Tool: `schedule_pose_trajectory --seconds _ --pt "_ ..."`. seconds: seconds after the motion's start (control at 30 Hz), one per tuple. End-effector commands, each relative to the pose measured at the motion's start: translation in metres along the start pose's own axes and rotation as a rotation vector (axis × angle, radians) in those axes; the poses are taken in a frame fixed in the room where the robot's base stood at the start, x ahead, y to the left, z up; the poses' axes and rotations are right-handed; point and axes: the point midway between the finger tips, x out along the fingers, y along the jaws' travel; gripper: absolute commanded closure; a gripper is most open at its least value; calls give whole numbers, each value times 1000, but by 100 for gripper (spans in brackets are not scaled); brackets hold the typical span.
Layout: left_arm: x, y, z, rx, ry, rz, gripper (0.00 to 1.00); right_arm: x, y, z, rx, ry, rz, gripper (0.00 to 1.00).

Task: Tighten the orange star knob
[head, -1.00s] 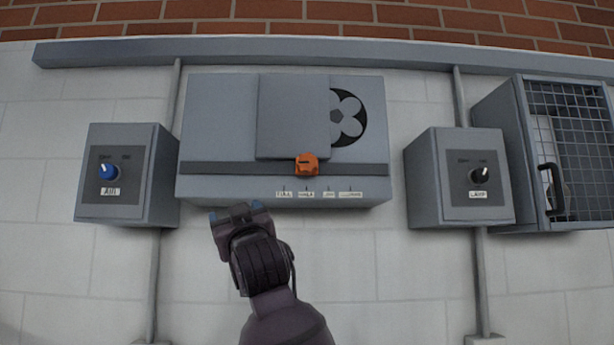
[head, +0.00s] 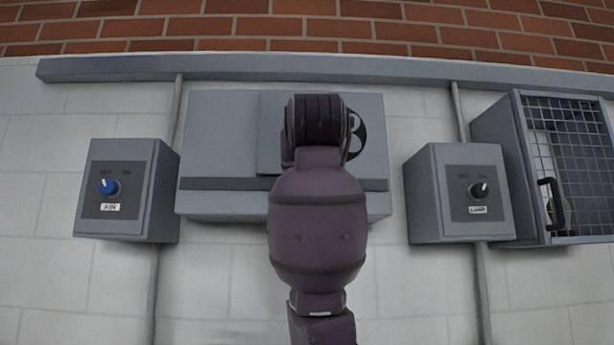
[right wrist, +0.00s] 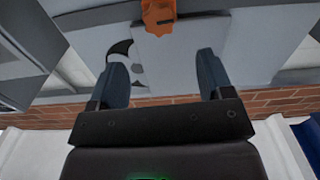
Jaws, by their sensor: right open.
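The orange star knob (right wrist: 158,14) shows at the top of the right wrist view, partly cut off by the edge. It sits at the end of a grey sliding plate (right wrist: 182,55) on the wall box. My right gripper (right wrist: 163,55) is open and empty. Its blue-grey fingers are spread, and the knob lies beyond the fingertips, roughly in line with the gap. I see no contact. In the head view my right arm covers the knob and most of the plate; the grey wall box (head: 225,130) shows around it. My left gripper is not in view.
A box with a blue AIR knob (head: 109,187) is on the left. A box with a black LAMP knob (head: 478,189) is on the right, beside a mesh-door cabinet (head: 570,150). A grey rail (head: 300,69) runs above. The wall below is clear.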

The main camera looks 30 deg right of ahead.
Motion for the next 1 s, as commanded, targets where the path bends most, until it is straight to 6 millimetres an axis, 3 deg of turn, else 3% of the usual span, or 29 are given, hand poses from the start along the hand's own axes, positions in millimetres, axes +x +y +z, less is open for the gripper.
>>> schedule_pose_trajectory --seconds 0.5,0.7,1.0 --pt "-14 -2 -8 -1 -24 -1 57 82 0 -1 -2 -1 1 27" --pt "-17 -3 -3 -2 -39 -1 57 97 0 -1 -1 0 -1 27" --pt "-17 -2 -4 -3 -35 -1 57 100 0 0 -1 2 -1 27"
